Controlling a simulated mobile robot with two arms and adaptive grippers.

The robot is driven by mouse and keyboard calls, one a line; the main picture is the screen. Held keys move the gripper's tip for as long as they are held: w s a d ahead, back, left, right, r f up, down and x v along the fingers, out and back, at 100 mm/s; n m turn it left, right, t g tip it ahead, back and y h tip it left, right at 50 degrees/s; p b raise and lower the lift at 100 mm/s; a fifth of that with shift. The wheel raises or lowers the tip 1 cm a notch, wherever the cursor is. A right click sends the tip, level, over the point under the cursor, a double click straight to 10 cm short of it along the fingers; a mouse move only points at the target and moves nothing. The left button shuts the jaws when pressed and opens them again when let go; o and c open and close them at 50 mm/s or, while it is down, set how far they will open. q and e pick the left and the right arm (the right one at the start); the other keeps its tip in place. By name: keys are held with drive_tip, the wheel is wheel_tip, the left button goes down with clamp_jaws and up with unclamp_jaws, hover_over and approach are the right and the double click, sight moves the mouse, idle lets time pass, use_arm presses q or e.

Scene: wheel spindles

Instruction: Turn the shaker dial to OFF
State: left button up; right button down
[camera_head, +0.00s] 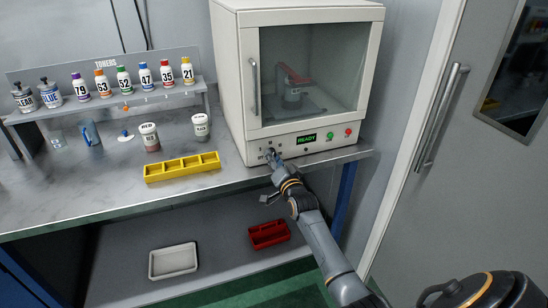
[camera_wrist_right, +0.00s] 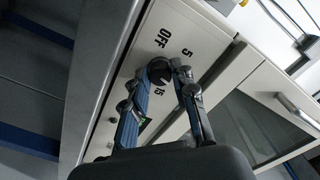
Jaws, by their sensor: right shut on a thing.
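The shaker is a white cabinet (camera_head: 230,75) with a glass door, standing on the bench. Its lower front panel carries a green READY display (camera_head: 307,139). The black shaker dial (camera_wrist_right: 158,70) shows in the right wrist view, with OFF, 5 and 15 printed around it. I cannot tell which mark it points to. My right gripper (camera_head: 271,160) reaches up to the left part of the panel. In the right wrist view its fingers (camera_wrist_right: 160,78) are on both sides of the dial, shut on it. My left gripper is not in view.
Green (camera_head: 330,136) and red (camera_head: 348,132) buttons sit right of the display. A yellow tray (camera_head: 182,174) lies on the bench left of my arm. Toner bottles stand on a rack (camera_head: 110,105). A red tray (camera_head: 268,234) and a white tray (camera_head: 172,260) are on the lower shelf.

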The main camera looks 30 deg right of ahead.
drive_tip(key=n+p, duration=0.1)
drive_tip(key=n, duration=0.5)
drive_tip(key=shift+n, duration=0.3)
drive_tip(key=n, duration=0.3)
drive_tip(key=shift+d+n, duration=0.1)
drive_tip(key=shift+n, duration=0.2)
drive_tip(key=n, duration=0.2)
drive_tip(key=shift+n, duration=0.3)
drive_tip(key=n, duration=0.3)
drive_tip(key=shift+d+f+n+b, duration=0.1)
drive_tip(key=shift+n+b, duration=0.25)
drive_tip(key=shift+n, duration=0.05)
drive_tip(key=n, duration=0.3)
drive_tip(key=shift+n+b, duration=0.3)
drive_tip(key=shift+b, duration=0.05)
drive_tip(key=n+b, duration=0.1)
drive_tip(key=n, duration=0.5)
drive_tip(key=shift+r, duration=0.2)
drive_tip(key=shift+n, duration=0.3)
drive_tip(key=c, duration=1.1)
unclamp_jaws()
